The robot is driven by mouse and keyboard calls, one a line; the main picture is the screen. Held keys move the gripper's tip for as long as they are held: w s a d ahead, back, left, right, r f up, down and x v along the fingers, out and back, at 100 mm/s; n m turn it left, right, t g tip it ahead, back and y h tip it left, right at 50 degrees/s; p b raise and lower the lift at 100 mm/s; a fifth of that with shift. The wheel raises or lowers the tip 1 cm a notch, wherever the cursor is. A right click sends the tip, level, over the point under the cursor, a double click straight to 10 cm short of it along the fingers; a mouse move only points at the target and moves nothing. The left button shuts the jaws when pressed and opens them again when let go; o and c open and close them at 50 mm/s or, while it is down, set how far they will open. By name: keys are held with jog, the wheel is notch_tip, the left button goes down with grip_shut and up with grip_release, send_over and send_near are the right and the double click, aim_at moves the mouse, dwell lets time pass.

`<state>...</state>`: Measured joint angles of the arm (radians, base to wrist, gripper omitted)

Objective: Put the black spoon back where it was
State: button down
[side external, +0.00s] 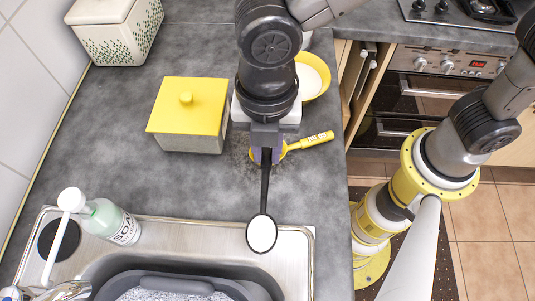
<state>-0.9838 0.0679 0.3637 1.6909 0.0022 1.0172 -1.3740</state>
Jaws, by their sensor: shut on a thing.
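The black spoon (265,195) hangs from my gripper (266,156), its thin handle between the purple-grey fingers. Its round bowl end (262,233) points toward the front of the picture, over the sink's back rim. The inside of the bowl looks white; I cannot tell whether that is contents or shine. My gripper is shut on the handle, above the counter. A yellow utensil (310,141) with lettering on its handle lies on the counter just behind and right of the fingers, partly hidden by them.
A grey box with a yellow lid (187,105) stands left of my gripper. A yellow bowl (314,78) with white contents is behind it. The metal sink (180,232) holds a dark tub (245,285) with suds. A soap bottle (108,222) and tap (62,225) stand at left.

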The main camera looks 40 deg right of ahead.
aim_at(267, 156)
jog(key=shift+f, duration=1.45)
jog(key=shift+f, duration=0.6)
jog(key=c, duration=0.8)
grip_release()
notch_tip(267, 156, up, 13)
jog(key=shift+r, duration=0.15)
